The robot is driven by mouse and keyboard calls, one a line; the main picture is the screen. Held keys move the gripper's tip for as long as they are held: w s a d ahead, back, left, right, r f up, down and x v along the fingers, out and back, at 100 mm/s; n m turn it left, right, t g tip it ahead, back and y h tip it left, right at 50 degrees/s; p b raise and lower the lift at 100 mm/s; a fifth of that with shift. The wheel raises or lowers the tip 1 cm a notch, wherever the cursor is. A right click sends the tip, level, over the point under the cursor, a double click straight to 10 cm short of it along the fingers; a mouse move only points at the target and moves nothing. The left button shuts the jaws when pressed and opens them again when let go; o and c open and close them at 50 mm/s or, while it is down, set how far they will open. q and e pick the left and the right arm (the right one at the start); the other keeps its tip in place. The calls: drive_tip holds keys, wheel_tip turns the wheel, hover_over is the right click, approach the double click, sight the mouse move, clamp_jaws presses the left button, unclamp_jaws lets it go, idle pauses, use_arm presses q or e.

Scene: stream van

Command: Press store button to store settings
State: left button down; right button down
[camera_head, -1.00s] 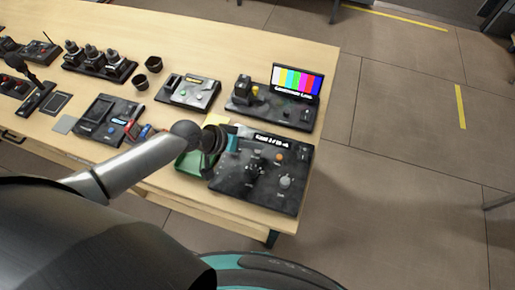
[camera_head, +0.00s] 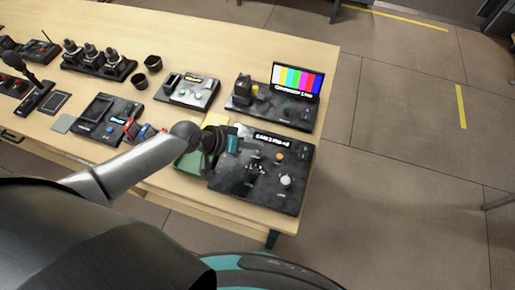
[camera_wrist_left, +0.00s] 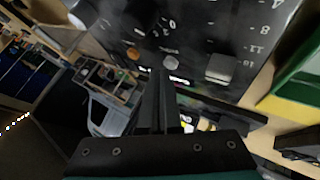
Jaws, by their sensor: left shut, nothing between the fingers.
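The black control panel (camera_head: 232,184) lies at the table's near right corner, with a lit text display (camera_head: 270,138), an orange button (camera_head: 279,157) and a white knob (camera_head: 285,181). In the left wrist view, my left gripper (camera_wrist_left: 158,76) is shut and empty, its dark fingers pointing at the panel face. A small pale button (camera_wrist_left: 170,62) shows just beyond the fingertips, with the orange button (camera_wrist_left: 132,53) to its left and a grey square button (camera_wrist_left: 220,68) to its right. I cannot tell contact or read the button labels. My left arm hides part of the panel.
A unit with a colour-bar screen (camera_head: 297,80) stands behind the panel. A grey button box (camera_head: 188,90), two dark cups (camera_head: 153,63) and other control units fill the table (camera_head: 245,42) to the left. A green and yellow item (camera_wrist_left: 297,90) sits beside the panel.

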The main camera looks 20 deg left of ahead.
use_arm(q)
drive_tip(key=shift+f+b, duration=0.4)
idle(0.6)
drive_tip(key=shift+r, duration=0.15)
drive_tip(key=shift+r+p, duration=0.75)
drive_tip(key=shift+p, duration=0.1)
wheel_tip(320, 180, up, 5)
drive_tip(key=p, duration=0.4)
drive_tip(key=shift+p, duration=0.35)
idle(0.5)
